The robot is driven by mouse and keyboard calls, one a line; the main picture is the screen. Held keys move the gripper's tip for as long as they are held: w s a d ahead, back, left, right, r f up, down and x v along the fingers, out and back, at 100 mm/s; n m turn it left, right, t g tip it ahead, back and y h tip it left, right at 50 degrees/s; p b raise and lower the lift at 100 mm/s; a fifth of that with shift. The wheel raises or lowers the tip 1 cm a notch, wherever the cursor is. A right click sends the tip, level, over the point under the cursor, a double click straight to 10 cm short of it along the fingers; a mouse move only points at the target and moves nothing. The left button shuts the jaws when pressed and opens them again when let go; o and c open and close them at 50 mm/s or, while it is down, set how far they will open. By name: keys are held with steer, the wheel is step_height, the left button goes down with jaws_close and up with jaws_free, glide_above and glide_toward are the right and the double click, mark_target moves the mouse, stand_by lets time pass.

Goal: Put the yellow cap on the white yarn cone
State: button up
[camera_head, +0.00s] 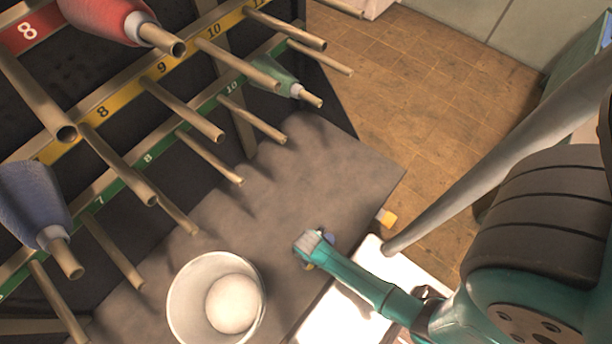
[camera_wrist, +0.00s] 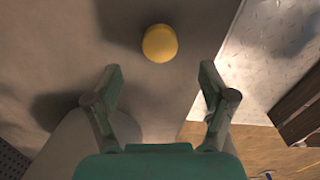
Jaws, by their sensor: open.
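The yellow cap (camera_wrist: 159,43) lies on the grey surface ahead of my gripper (camera_wrist: 160,80) in the wrist view, a little beyond the open fingertips and roughly centred between them. My gripper is open and empty. No white yarn cone can be clearly made out. A white round container with a white ball-like top inside (camera_head: 233,303) stands left of my gripper.
A rack with long pegs (camera_head: 190,110) and numbered red, yellow and green strips fills the left. It carries a red cone (camera_head: 105,18), a blue cone (camera_head: 32,205) and a green cone (camera_head: 275,77). A bright white surface (camera_head: 345,305) lies beside the grey top (camera_head: 320,165).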

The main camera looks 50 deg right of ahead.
steer(key=shift+a+f, duration=0.1)
steer(key=shift+f, duration=3.55)
steer(key=c, duration=0.9)
